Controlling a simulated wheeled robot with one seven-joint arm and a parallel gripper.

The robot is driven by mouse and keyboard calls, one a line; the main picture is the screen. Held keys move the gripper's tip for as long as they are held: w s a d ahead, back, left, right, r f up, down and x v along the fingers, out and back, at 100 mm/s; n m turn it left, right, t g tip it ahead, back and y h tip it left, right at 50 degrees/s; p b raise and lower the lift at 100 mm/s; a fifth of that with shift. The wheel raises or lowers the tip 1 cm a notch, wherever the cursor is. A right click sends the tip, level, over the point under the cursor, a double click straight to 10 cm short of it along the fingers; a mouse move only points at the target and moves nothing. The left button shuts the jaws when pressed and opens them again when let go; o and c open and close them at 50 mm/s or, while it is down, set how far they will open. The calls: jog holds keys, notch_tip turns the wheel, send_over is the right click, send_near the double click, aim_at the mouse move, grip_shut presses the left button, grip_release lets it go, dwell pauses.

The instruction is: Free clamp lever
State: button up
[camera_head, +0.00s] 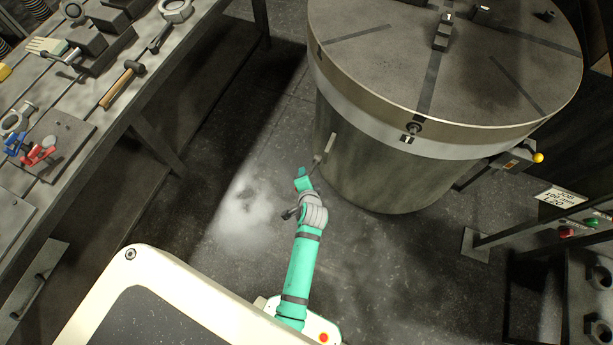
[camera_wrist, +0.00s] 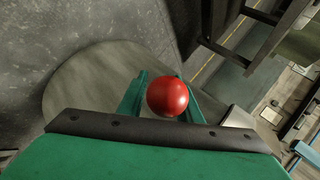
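The clamp lever's round red knob (camera_wrist: 167,97) shows in the wrist view, between the two green fingers of my gripper (camera_wrist: 163,88). The fingers flank it closely on both sides. I cannot tell whether they press on it or only surround it. In the head view, my gripper (camera_head: 303,180) is beside the lower side of the large round table's drum (camera_head: 375,165). A thin rod with a pale bar (camera_head: 330,147) shows just beyond the gripper, against the drum. The red knob cannot be made out in the head view.
A workbench (camera_head: 158,75) with a hammer (camera_head: 122,84), a red clamp (camera_head: 38,152) and other tools runs along the left. Open floor (camera_head: 245,195) lies between bench and drum.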

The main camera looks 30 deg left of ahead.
jog(key=shift+w+d+r, duration=0.1)
jog(key=shift+d, duration=0.05)
jog(key=shift+d+r, duration=0.1)
jog(key=shift+r, duration=0.05)
jog(key=v, duration=1)
jog(key=shift+s, duration=0.3)
jog(key=shift+d, duration=0.1)
